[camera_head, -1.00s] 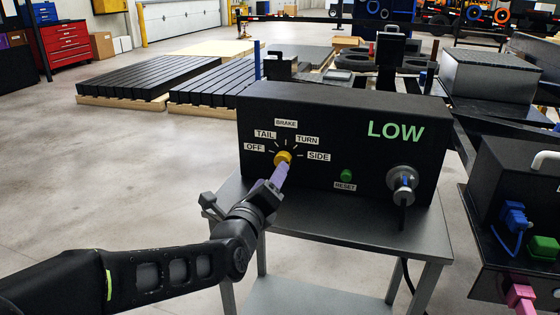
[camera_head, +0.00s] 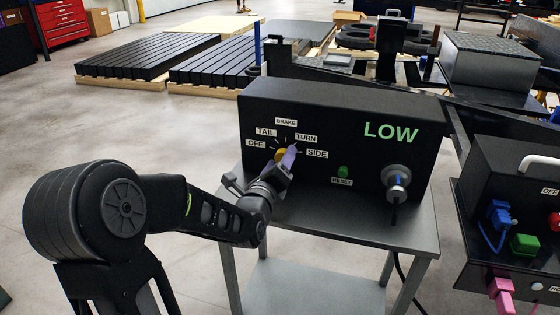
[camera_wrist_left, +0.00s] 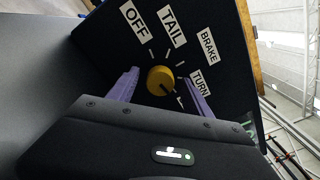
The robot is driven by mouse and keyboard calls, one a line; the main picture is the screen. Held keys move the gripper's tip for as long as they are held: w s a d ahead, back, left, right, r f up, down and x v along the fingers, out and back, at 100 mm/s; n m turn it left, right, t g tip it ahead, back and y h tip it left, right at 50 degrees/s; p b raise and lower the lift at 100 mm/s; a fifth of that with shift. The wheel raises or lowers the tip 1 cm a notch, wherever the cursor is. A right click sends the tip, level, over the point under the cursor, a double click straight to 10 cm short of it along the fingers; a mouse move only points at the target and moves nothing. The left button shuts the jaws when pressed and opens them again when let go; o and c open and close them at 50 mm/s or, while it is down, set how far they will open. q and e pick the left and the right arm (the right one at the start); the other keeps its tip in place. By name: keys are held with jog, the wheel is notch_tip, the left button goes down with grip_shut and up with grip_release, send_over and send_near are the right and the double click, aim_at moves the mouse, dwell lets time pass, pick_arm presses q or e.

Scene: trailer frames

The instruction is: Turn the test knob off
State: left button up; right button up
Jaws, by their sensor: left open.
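The yellow test knob (camera_head: 279,155) is on the front of a black test box (camera_head: 345,112), ringed by the labels OFF, TAIL, BRAKE, TURN and SIDE. In the left wrist view the knob (camera_wrist_left: 160,80) shows whole, with a dark mark pointing to the lower right, seemingly past TURN. My left gripper (camera_head: 286,160) is at the knob. Its purple fingers are open, one on each side of the knob in the left wrist view (camera_wrist_left: 161,84). I cannot tell whether they touch it. My right gripper is out of view.
The box stands on a grey cart (camera_head: 400,228) and shows LOW in green. A green RESET button (camera_head: 343,171) and a plugged connector (camera_head: 397,180) are to the knob's right. Another black box with coloured plugs (camera_head: 523,245) is at the far right.

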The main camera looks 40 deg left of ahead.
pick_arm(q)
jog(key=shift+c, duration=0.6)
grip_shut()
